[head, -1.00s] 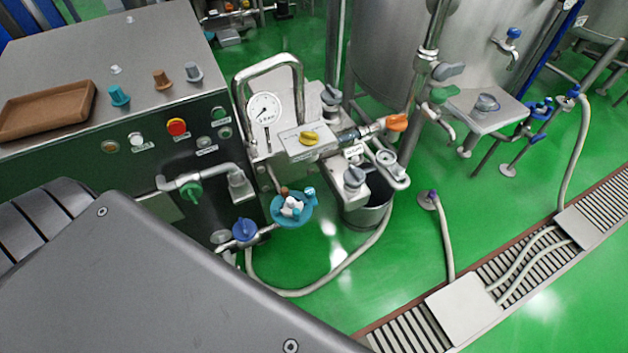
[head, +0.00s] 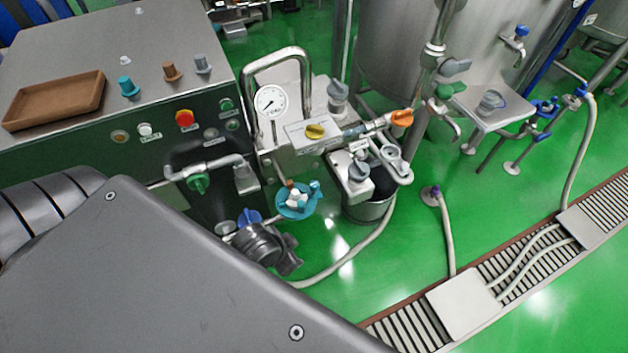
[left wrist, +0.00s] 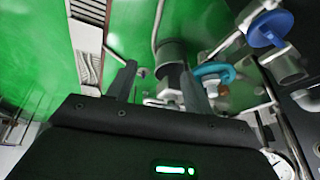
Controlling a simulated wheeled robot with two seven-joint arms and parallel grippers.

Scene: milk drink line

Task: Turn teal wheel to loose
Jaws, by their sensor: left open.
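The teal wheel (head: 286,207) has a white hub with a small brown part on it. It sits low in front of the gauge block, beside the steel pot. It also shows in the left wrist view (left wrist: 214,70), partly behind one finger. My left gripper (head: 290,262) is just below and to the left of the wheel in the head view, apart from it. In the left wrist view, its two fingers (left wrist: 157,76) are spread with nothing held between them. The wheel lies off to one side of the gap. My right gripper is not in view.
A blue wheel (head: 249,219) is right behind my left gripper, partly hidden. A green valve handle (head: 198,184) is on the cabinet front above it. The steel pot (head: 368,209) stands to the right, with a hose (head: 352,262) curving past it.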

